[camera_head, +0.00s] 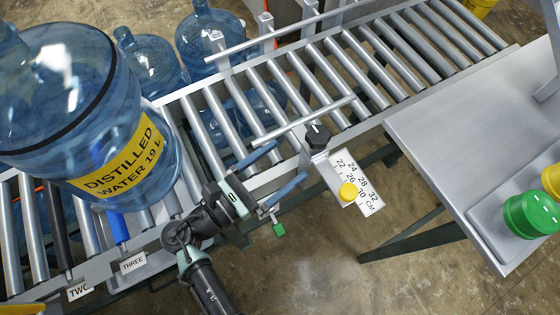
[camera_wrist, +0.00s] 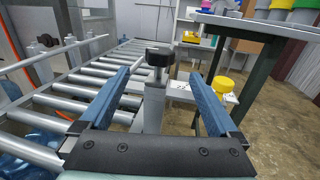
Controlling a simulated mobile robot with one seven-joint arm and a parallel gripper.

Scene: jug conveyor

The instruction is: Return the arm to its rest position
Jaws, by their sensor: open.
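My gripper (camera_head: 272,181) is open and empty at the near edge of the conveyor in the head view. Its two blue fingers stand apart in the wrist view (camera_wrist: 160,92), with a black knob (camera_wrist: 159,57) on a grey bracket showing between and beyond them. In the head view this black knob (camera_head: 317,135) is just right of the fingertips. Whether a finger touches the bracket I cannot tell. A large blue jug (camera_head: 75,110) with a yellow "Distilled Water 19 L" label stands on the rollers at the left.
The roller conveyor (camera_head: 215,130) runs to the upper right. A ruler plate (camera_head: 355,188) with a yellow knob (camera_head: 348,192) juts out beside my gripper. A metal table (camera_head: 460,120) with a green object (camera_head: 530,214) stands at the right. More jugs (camera_head: 150,65) stand behind the conveyor.

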